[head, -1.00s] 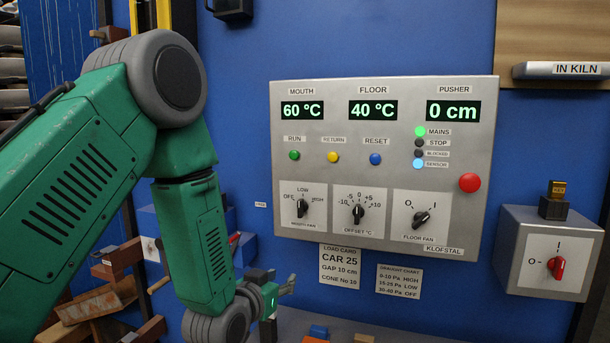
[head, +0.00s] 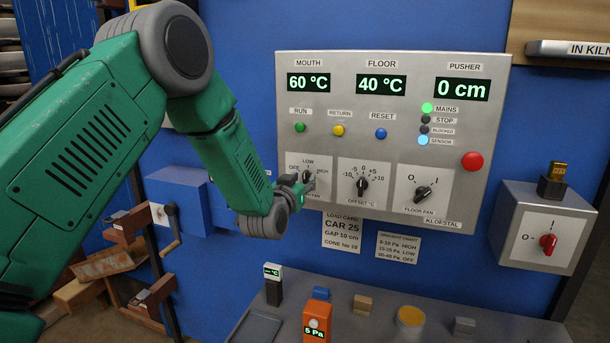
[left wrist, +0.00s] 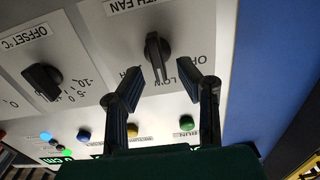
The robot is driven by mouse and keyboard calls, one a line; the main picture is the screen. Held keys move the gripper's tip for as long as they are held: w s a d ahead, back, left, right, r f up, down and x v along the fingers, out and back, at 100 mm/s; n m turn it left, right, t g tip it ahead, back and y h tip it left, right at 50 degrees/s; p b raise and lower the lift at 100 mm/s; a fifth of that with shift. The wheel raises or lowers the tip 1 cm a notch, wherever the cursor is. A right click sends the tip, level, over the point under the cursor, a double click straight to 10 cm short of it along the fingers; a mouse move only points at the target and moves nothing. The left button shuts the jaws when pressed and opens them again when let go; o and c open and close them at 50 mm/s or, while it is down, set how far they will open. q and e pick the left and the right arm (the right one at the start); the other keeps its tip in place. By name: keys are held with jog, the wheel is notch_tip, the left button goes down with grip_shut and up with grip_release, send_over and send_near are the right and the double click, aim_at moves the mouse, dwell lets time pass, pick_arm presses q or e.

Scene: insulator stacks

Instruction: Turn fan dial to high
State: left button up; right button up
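The mouth fan dial (head: 307,176) is a black knob on a white plate at the lower left of the grey control panel, marked OFF, LOW and HIGH. In the left wrist view the dial (left wrist: 157,56) shows its bar roughly in line with LOW. My left gripper (head: 306,184) is in front of this plate and hides part of it. In the left wrist view the gripper's two black fingers (left wrist: 172,79) are apart, one to each side of the knob's lower end, and hold nothing. Contact with the knob cannot be told. My right gripper is not in view.
The offset dial (head: 362,186) and floor fan dial (head: 423,194) are to the right on the panel. Run, return and reset buttons sit above; a red button (head: 472,161) is at right. A bench (head: 385,333) with small items, including an orange meter (head: 317,320), is below.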

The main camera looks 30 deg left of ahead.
pick_arm(q)
jog(key=shift+w+a, duration=0.2)
jog(key=shift+w, duration=0.5)
jog(key=shift+d, duration=0.25)
grip_shut()
jog(key=shift+a, duration=0.1)
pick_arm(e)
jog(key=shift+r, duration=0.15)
pick_arm(q)
jog(key=shift+a+f, duration=0.1)
jog(key=shift+a, duration=0.05)
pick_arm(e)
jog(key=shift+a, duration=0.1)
